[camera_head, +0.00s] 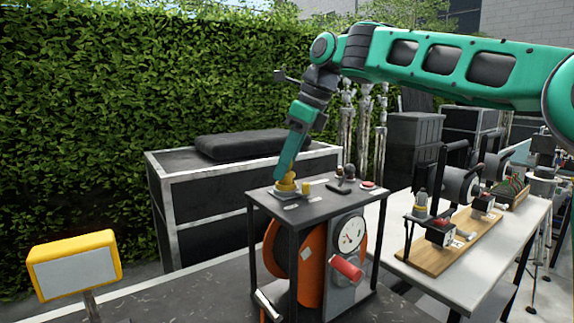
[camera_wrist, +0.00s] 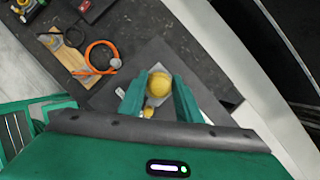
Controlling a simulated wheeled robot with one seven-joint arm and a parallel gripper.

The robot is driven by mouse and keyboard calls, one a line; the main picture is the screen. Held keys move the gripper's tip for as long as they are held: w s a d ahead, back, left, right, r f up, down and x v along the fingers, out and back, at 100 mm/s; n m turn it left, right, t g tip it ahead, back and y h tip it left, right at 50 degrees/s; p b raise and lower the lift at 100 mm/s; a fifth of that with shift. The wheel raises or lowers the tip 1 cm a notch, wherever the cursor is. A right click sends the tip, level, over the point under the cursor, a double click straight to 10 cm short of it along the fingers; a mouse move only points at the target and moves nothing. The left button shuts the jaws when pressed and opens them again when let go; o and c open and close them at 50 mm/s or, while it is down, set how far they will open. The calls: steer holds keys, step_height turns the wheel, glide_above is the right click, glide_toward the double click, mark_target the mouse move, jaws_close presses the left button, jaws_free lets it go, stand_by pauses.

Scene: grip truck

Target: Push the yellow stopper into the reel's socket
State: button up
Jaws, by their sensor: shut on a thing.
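The yellow stopper (camera_head: 287,183) is at the left of the dark top plate (camera_head: 322,205) of the orange reel (camera_head: 308,260). In the wrist view its round yellow top (camera_wrist: 159,83) sits between my two green fingers. My gripper (camera_head: 285,172) points down and is shut on the stopper; it also shows in the wrist view (camera_wrist: 159,98). A light grey plate lies under the stopper. The socket's opening is hidden, so I cannot tell how deep the stopper sits. A smaller yellow piece (camera_head: 305,188) stands just beside it, also in the wrist view (camera_wrist: 147,112).
A black knob (camera_head: 349,172) and a red button (camera_head: 368,184) are on the same top plate. A gauge (camera_head: 350,234) and red handle (camera_head: 347,268) are on its front. A white table (camera_head: 480,270) with equipment stands right; a yellow-framed sign (camera_head: 75,264) stands front left.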

steer(key=shift+f, duration=0.5)
steer(key=o, duration=1.1)
steer(key=shift+f, duration=0.1)
steer(key=shift+s, duration=0.15)
steer(key=shift+f, duration=0.1)
steer(key=shift+c, duration=0.8)
steer(key=shift+o, duration=0.9)
steer(key=shift+a+r, duration=0.1)
steer(key=shift+r, duration=2.6)
